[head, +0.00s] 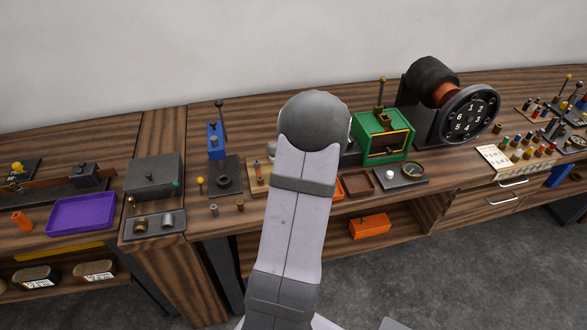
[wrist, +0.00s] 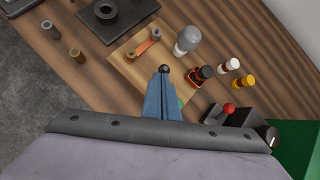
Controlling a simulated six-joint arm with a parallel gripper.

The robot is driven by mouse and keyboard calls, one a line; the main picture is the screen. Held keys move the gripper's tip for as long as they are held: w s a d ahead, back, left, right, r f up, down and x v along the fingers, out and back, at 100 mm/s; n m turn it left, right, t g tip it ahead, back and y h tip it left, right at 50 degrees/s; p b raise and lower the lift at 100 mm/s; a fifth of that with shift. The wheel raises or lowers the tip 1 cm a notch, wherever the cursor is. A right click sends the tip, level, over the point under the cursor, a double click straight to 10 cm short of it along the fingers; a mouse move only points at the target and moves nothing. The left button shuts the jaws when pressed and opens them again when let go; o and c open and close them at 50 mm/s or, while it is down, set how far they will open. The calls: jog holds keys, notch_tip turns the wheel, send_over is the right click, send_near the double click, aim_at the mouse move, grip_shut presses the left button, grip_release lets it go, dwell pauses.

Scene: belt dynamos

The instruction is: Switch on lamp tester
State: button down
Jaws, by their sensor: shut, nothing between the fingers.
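The lamp tester seems to be the light wooden board (wrist: 128,66) in the wrist view, with a copper-coloured strip (wrist: 143,47) on it. A glass bulb (wrist: 187,41) lies at its far edge. My gripper (wrist: 163,78) is shut and empty, pointing down over the board. A black ball knob (wrist: 165,69) shows right at the fingertips; I cannot tell whether they touch it. A green part beside the fingers is mostly hidden by them. In the head view my arm hides the gripper and most of the board (head: 257,180).
An orange-and-black part (wrist: 200,76), a white peg (wrist: 229,65) and a yellow peg (wrist: 244,81) stand to the right. A red-knobbed lever (wrist: 229,109) is close by. The green box (head: 384,134) and blue lever block (head: 216,140) flank the spot. Small cylinders (wrist: 77,55) stand left.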

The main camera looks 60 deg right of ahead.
jog(key=shift+w+a+g+h+b, duration=0.3)
jog(key=shift+w+a+g, duration=0.1)
jog(key=shift+a+g, duration=0.1)
jog(key=shift+w+a, duration=0.3)
jog(key=shift+w, duration=0.1)
jog(key=shift+r, duration=0.1)
jog(key=shift+r+p, duration=0.6)
jog(key=shift+r, duration=0.15)
jog(key=s+f+v, duration=0.1)
jog(key=s+v, duration=0.1)
jog(key=v, duration=1.1)
jog(key=shift+a+f, duration=0.15)
jog(key=shift+f, duration=0.15)
